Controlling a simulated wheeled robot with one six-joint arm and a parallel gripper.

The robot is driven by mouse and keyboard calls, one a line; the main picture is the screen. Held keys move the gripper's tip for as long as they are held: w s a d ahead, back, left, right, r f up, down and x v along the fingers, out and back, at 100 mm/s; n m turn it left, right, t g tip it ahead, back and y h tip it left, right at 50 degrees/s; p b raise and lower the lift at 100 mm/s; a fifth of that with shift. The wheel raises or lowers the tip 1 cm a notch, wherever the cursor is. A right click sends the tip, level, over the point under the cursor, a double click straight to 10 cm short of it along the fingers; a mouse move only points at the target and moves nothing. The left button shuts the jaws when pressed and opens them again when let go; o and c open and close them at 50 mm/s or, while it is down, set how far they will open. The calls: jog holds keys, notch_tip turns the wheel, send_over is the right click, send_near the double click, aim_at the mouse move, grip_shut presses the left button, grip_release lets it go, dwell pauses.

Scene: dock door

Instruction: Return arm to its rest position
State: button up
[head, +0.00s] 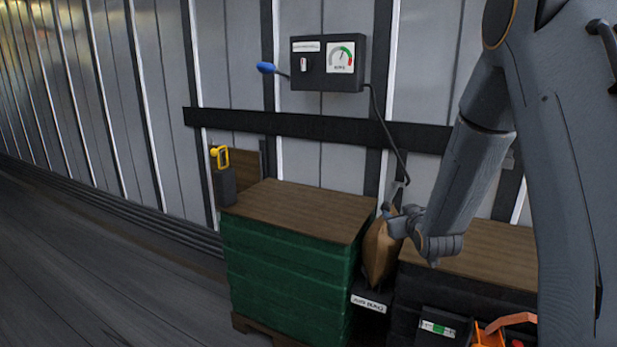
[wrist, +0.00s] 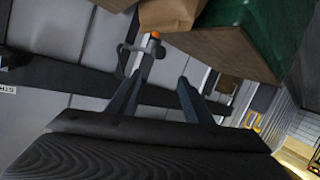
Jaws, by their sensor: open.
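My gripper (head: 393,214) is at the end of my arm, which reaches down from the upper right in the head view. It is beside the upper part of a brown paper bag (head: 378,252) standing in the gap between two loads. In the wrist view my gripper (wrist: 160,88) has its two fingers apart with nothing clearly held between them. A small grey fitting with an orange tip (wrist: 153,38) is just beyond the fingers, near the brown bag (wrist: 168,14). Whether the fingers touch the fitting or bag cannot be told.
A green wrapped load (head: 285,265) with a wooden top stands left of the bag, a dark load (head: 490,253) right. A black gauge box (head: 327,62) with a hose (head: 385,125) is on the wall. A yellow-handled tool (head: 222,172) stands behind. Floor at left is clear.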

jog(key=s+a+m+g+p, duration=0.1)
jog(key=s+g, duration=0.6)
jog(key=s, duration=1.3)
jog(key=s+a+m+g+p, duration=0.1)
jog(key=s+a+g+p, duration=0.3)
jog(key=s, duration=1.6)
jog(key=a+g, duration=0.2)
jog(key=g, duration=0.1)
jog(key=shift+s+r+m+g, duration=0.25)
jog(key=shift+s+m+g, duration=0.05)
jog(key=shift+s+g, duration=0.1)
